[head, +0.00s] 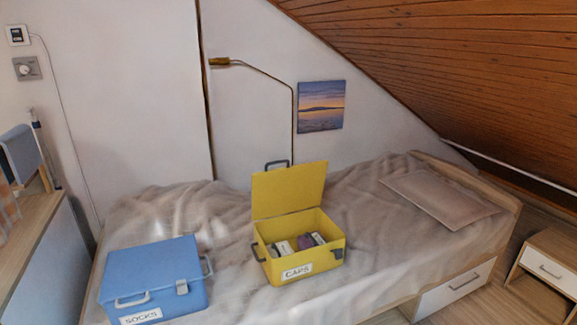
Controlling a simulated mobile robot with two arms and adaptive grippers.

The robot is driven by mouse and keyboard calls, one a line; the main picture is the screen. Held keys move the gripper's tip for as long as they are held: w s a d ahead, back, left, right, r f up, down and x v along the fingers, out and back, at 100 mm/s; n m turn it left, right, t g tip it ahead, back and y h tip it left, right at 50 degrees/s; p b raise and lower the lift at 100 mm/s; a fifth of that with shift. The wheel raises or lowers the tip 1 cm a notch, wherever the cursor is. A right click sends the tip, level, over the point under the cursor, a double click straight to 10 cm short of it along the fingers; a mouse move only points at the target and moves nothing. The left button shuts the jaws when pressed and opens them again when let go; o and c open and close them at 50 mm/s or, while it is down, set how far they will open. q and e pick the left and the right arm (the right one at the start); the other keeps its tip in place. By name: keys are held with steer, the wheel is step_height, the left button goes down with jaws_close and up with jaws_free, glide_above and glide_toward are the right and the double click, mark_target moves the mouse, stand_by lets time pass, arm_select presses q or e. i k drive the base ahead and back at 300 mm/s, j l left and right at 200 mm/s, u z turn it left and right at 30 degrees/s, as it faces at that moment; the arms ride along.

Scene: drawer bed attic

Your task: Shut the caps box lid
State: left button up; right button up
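The caps box (329,259) is yellow with a white "CAPS" label on its front and stands on the bed. Its yellow lid (289,190) is open and stands up at the back of the box, with a dark handle at its top. Several items, white, dark and purple, lie inside the box. Neither of my grippers shows in the head view.
A shut blue box (152,270) labelled "SOCKS" stands on the bed to the left, with a gap between the boxes. A pillow (440,198) lies at the right. A thin lamp (292,120) rises behind the lid. A sloped wooden ceiling (450,70) comes down at the right.

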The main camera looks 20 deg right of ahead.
mark_target(287, 189)
steer(key=i+j+z, duration=0.2)
steer(key=i, duration=0.25)
steer(key=i+j+z, duration=0.1)
steer(key=i+z, duration=0.15)
steer(key=i, duration=0.15)
